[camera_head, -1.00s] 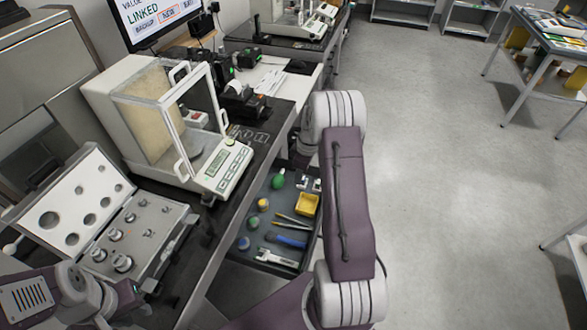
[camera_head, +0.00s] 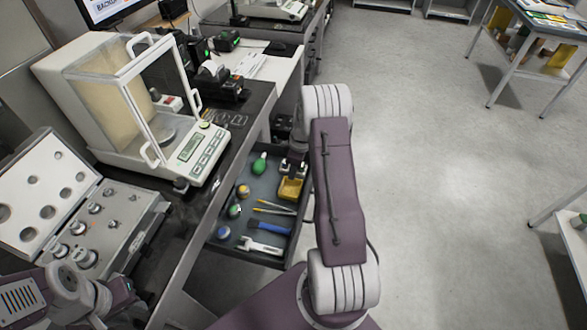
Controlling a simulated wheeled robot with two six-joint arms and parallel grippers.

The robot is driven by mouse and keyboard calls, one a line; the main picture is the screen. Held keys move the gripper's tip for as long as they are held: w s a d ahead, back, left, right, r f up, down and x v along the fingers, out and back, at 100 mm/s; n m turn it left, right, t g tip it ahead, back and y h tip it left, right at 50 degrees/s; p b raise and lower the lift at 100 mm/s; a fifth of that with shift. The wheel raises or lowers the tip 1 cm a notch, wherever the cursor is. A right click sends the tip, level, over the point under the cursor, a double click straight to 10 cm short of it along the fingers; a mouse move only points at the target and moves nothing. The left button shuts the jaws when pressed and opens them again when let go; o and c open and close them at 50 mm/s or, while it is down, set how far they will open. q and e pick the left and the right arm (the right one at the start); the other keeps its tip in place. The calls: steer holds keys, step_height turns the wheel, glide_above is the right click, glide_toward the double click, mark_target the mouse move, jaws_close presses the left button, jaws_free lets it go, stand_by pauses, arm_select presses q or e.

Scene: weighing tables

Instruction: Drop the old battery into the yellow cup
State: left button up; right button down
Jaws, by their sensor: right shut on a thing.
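The yellow cup (camera_head: 290,189), a small squarish container, sits in the open drawer toward its right side, with shadow across its top. My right gripper (camera_head: 293,169) points down at the far edge of the cup. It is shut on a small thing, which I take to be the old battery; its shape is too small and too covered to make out. My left gripper (camera_head: 128,306) is low at the left, in front of the weight case; its fingers are not clear enough to read.
The dark drawer (camera_head: 222,246) also holds a green bulb (camera_head: 259,163), several small round jars, tweezers (camera_head: 273,208), a blue-handled brush (camera_head: 268,228) and a wrench (camera_head: 260,246). A balance (camera_head: 190,155) and an open weight case (camera_head: 140,231) stand on the bench at left.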

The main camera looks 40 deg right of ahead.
steer(key=c, duration=1.1)
jaws_free()
arm_select(q)
steer(key=shift+r+p, duration=0.5)
steer(key=shift+p, duration=0.1)
arm_select(e)
steer(key=r, duration=0.6)
steer(key=s+r, duration=0.1)
steer(key=r, duration=0.2)
steer(key=shift+d, duration=0.4)
